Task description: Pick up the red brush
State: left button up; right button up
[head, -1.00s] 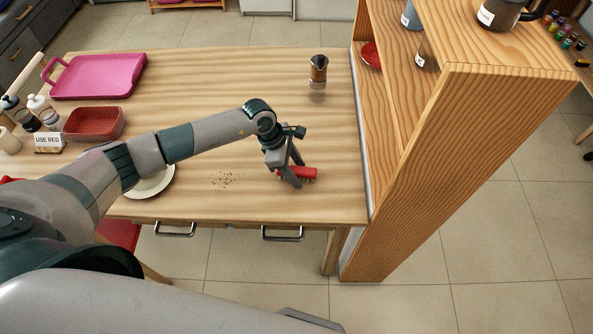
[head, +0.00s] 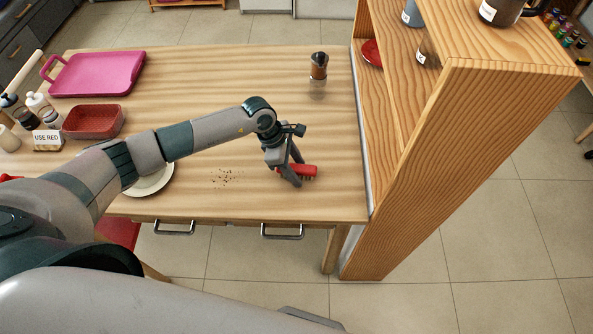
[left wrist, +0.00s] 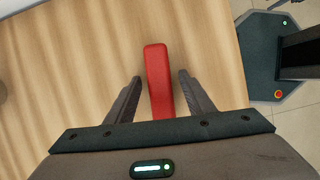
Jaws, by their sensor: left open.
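The red brush (head: 308,170) lies on the wooden table near its right front corner. In the left wrist view the red brush (left wrist: 157,75) runs lengthwise between the fingers, with a gap on both sides. My left gripper (head: 297,175) is open and low over the table, its fingers around the brush in the head view. The left gripper also shows in the left wrist view (left wrist: 160,95). Part of the brush is hidden behind a finger in the head view. My right gripper is not in view.
Dark crumbs (head: 225,178) lie left of the gripper, beside a plate (head: 152,183). A wooden shelf (head: 440,150) rises along the table's right edge. A glass shaker (head: 318,75), a pink tray (head: 98,75), a red bin (head: 93,121) and a "USE RED" sign (head: 47,140) stand farther off.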

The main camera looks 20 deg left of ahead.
aim_at(303, 169)
pick_arm(q)
jog(key=shift+c, duration=0.5)
jog(key=c, duration=1)
jog(key=shift+c, duration=0.2)
jog(key=shift+r+p, duration=0.25)
jog(key=shift+p, duration=0.1)
jog(key=shift+r, duration=0.1)
jog(key=r+b, duration=0.1)
jog(key=r, duration=0.1)
jog(key=r+b, duration=0.1)
jog(key=shift+s+d+r+b, duration=0.15)
jog(key=shift+d+r+b, duration=0.1)
jog(key=shift+r+b, duration=0.15)
jog(key=s+d+r+b, duration=0.3)
jog(key=s+d+r, duration=0.4)
jog(key=d, duration=0.1)
jog(key=shift+s, duration=0.4)
